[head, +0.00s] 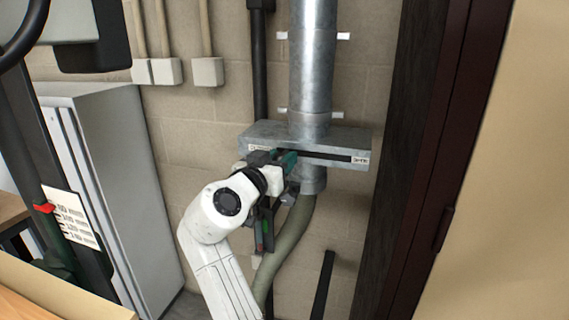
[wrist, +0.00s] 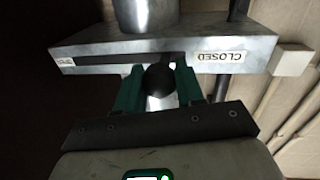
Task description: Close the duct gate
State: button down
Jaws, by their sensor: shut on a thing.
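The duct gate is a flat grey metal housing (head: 330,140) across the round duct, with a dark horizontal slot in its front. The housing also shows in the wrist view (wrist: 105,52). A black ball knob (wrist: 159,79) sits between the green fingers of my gripper (wrist: 159,88), which are shut on it. The knob is in front of the slot, near the end by the CLOSED label (wrist: 221,56). In the head view my gripper (head: 287,159) is at the left part of the slot and hides the knob.
The metal duct (head: 312,60) runs up the block wall. A flexible hose (head: 285,243) hangs below the gate. A pale cabinet (head: 120,190) stands left and a dark door frame (head: 430,150) right. A small label (head: 360,160) marks the slot's right end.

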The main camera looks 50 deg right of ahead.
jog(key=c, duration=0.7)
grip_release()
jog(key=shift+w+a, duration=0.15)
jog(key=shift+w, duration=0.05)
jog(key=shift+c, duration=0.2)
jog(key=s+a+b, duration=0.1)
jog(key=s+a, duration=0.1)
jog(key=a, duration=0.8)
jog(key=shift+a, duration=0.3)
